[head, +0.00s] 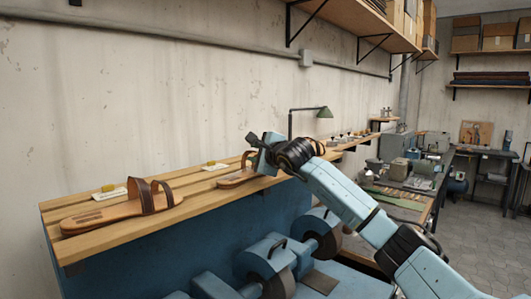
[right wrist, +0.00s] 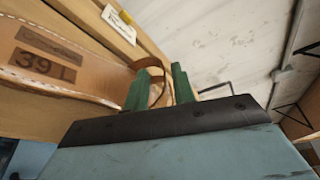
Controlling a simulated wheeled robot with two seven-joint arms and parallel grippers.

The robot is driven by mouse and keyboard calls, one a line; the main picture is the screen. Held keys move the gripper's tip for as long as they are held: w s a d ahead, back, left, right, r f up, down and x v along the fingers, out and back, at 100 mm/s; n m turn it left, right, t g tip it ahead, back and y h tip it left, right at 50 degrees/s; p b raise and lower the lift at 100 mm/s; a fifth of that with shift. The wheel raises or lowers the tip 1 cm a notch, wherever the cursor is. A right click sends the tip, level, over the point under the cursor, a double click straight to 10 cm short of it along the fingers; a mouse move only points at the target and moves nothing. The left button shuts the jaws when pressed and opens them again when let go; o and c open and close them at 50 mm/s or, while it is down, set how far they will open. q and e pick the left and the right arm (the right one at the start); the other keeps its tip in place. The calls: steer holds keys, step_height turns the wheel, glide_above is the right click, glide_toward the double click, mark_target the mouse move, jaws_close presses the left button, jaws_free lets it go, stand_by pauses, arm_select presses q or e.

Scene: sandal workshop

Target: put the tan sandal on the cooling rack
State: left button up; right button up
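A tan sandal with brown straps (head: 125,208) lies at the near left end of a slatted wooden rack or shelf (head: 130,231). A second sandal (head: 234,179) lies farther along, partly hidden by my right gripper (head: 256,150). In the right wrist view, a tan sole marked "39 L" (right wrist: 50,68) lies beside the green fingers of the right gripper (right wrist: 160,88). The fingers stand apart, with a gap between them. A thin brown strap (right wrist: 150,48) curves behind the left finger and shows in the gap; I cannot tell whether it touches. My left gripper is out of view.
A green lamp (head: 324,113) stands farther along. Blue machines (head: 267,262) sit below the front edge. A cluttered workbench (head: 400,190) is at the right; the wall is close behind.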

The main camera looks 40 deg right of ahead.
steer(key=shift+s+a+b, duration=0.1)
steer(key=shift+s+b, duration=0.25)
steer(key=shift+s, duration=0.1)
steer(key=b+v, duration=0.6)
steer(key=v, duration=0.6)
steer(key=shift+s+r, duration=0.2)
steer(key=shift+r, duration=0.05)
